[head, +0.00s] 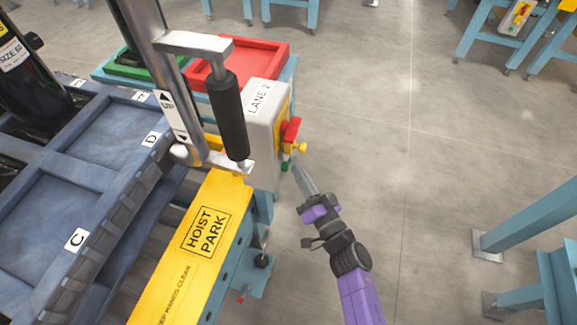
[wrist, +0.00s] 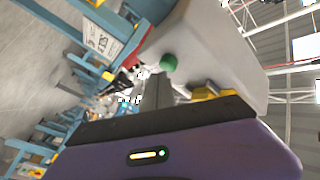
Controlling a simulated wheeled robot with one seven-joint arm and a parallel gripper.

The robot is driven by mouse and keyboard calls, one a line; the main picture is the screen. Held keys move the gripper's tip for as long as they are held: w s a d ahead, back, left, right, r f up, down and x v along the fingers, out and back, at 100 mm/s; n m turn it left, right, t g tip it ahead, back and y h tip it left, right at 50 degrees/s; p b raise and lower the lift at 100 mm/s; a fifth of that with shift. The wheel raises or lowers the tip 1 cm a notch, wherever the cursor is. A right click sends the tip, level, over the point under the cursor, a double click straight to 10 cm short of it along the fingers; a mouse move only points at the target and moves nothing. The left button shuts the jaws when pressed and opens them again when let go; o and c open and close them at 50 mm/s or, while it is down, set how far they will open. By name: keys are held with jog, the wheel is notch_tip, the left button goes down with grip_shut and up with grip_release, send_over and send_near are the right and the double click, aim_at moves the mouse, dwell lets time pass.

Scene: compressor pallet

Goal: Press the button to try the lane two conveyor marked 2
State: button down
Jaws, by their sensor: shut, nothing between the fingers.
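The grey control box marked LANE 2 (head: 262,125) stands beside the conveyor, above the yellow HOIST PARK beam. On its right face are a red part (head: 292,132), a yellow part (head: 299,148) and a small green button (head: 285,166). My gripper (head: 299,170) is shut and empty, its tips just right of the green button. In the wrist view the green button (wrist: 168,61) sits on the grey box (wrist: 215,42), right by my fingertips (wrist: 160,80). I cannot tell whether they touch. The yellow part (wrist: 206,92) is to the right there.
The HOIST PARK beam (head: 195,255) and a black upright handle (head: 228,115) are left of my gripper. Open floor (head: 410,130) is to the right; blue table legs (head: 530,220) stand at far right.

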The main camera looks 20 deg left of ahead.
jog(key=shift+a, duration=0.55)
dwell(0.7)
jog(key=shift+d, duration=0.15)
jog(key=shift+d+p, duration=0.55)
jog(key=shift+d, duration=0.3)
jog(key=d+p, duration=0.2)
jog(key=d, duration=0.3)
jog(key=shift+s, duration=0.15)
dwell(0.8)
